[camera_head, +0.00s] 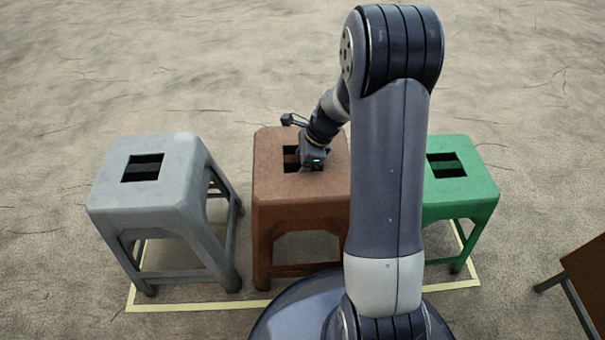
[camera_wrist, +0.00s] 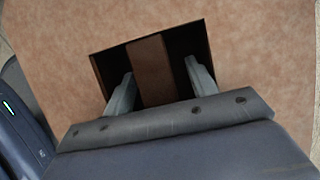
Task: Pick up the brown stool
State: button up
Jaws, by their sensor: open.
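The brown stool (camera_head: 276,188) stands upright between two other stools in the head view. Its top has a square opening crossed by a brown bar, and its top also fills most of the wrist view (camera_wrist: 230,60). My gripper (camera_wrist: 160,85) is open, with one grey finger on each side of the brown bar (camera_wrist: 150,70) at the opening. The fingertips reach into or right over the opening; whether they touch the bar I cannot tell. In the head view my gripper is at the stool's top, and my arm hides the stool's right side.
A grey stool (camera_head: 165,198) stands to the left and a green stool (camera_head: 470,190) to the right, partly behind my arm. A yellow line (camera_head: 190,306) marks the ground around them. A brown piece of furniture (camera_head: 588,278) is at the right edge. Ground beyond the stools is clear.

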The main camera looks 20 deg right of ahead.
grip_shut()
dwell(0.5)
dwell(0.8)
